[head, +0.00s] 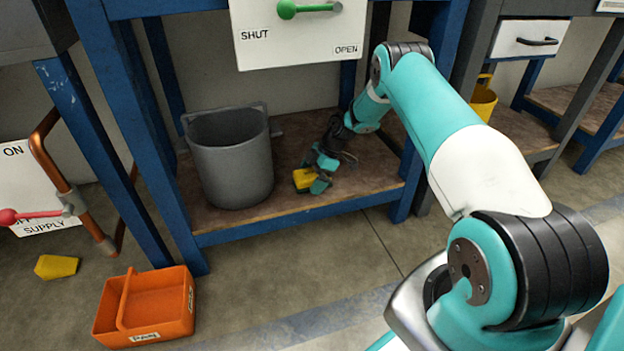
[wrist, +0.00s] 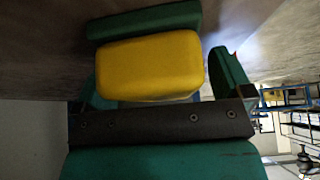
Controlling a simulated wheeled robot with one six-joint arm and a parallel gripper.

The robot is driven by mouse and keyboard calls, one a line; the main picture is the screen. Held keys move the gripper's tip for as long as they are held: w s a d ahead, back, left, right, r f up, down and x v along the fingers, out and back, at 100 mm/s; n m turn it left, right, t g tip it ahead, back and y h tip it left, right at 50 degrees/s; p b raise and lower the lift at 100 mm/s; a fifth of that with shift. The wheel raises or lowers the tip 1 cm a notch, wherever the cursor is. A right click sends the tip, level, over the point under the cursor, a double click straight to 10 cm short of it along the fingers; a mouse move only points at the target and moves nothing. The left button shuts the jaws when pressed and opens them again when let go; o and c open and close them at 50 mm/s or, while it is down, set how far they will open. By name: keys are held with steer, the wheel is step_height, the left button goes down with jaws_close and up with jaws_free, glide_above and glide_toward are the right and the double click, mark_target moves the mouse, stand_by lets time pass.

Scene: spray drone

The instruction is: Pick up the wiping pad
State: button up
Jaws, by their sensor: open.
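A yellow block-shaped pad (head: 303,179) is on the brown lower shelf (head: 355,180) of the blue bench, to the right of a grey bucket. My gripper (head: 321,174) is low over the shelf at the pad, with its teal fingers open. In the wrist view the pad (wrist: 150,66) lies in front of the dark palm bar, between the teal finger parts (wrist: 165,60). I cannot tell whether any finger touches it. A second yellow block (head: 57,267) lies on the floor at the far left.
The grey bucket (head: 231,160) stands close to the left of my gripper. Blue bench legs (head: 138,150) frame the shelf, and a white drawer panel (head: 300,45) is above. An orange tote (head: 148,308) is on the floor.

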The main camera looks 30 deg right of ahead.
mark_target(307, 173)
steer(key=shift+c, duration=0.2)
steer(key=c, duration=1)
steer(key=shift+r+p, duration=0.35)
steer(key=shift+r, duration=0.1)
step_height(307, 173, up, 4)
steer(key=p, duration=0.2)
steer(key=shift+f+p, duration=0.2)
steer(key=shift+p, duration=0.2)
steer(key=s+a+p, duration=0.1)
steer(key=s+p, duration=0.1)
steer(key=s, duration=0.3)
steer(key=s+a+p, duration=0.2)
steer(key=s, duration=0.4)
steer(key=s+a+p, duration=0.2)
steer(key=s+p, duration=0.1)
steer(key=s, duration=0.3)
steer(key=shift+s+f, duration=0.2)
steer(key=shift+f, duration=0.1)
